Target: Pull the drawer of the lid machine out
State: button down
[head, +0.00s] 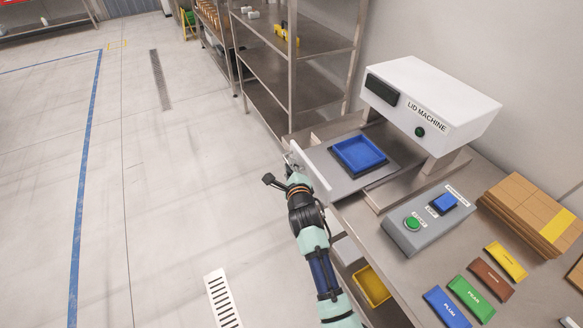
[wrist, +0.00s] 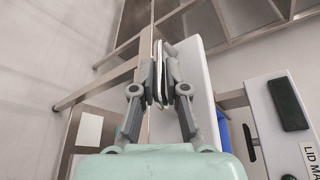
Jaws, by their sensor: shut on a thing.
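The white lid machine (head: 430,105) stands on the steel bench at the right of the head view. Its grey drawer (head: 342,184) extends out from under the machine towards the left and carries a blue tray (head: 360,154). A white front panel (head: 311,170) stands along the drawer's outer edge; it also shows in the wrist view (wrist: 197,85). My gripper (head: 291,164) is at the outer side of this panel. In the wrist view my gripper (wrist: 160,75) is shut on the drawer handle; the fingers largely hide the handle.
A grey control box (head: 428,218) with green and blue buttons sits on the bench. A metal shelf (head: 290,60) stands behind. The floor (head: 180,200) left of my arm is clear.

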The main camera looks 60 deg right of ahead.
jog(key=c, duration=1.2)
grip_release()
jog(key=v, duration=1.2)
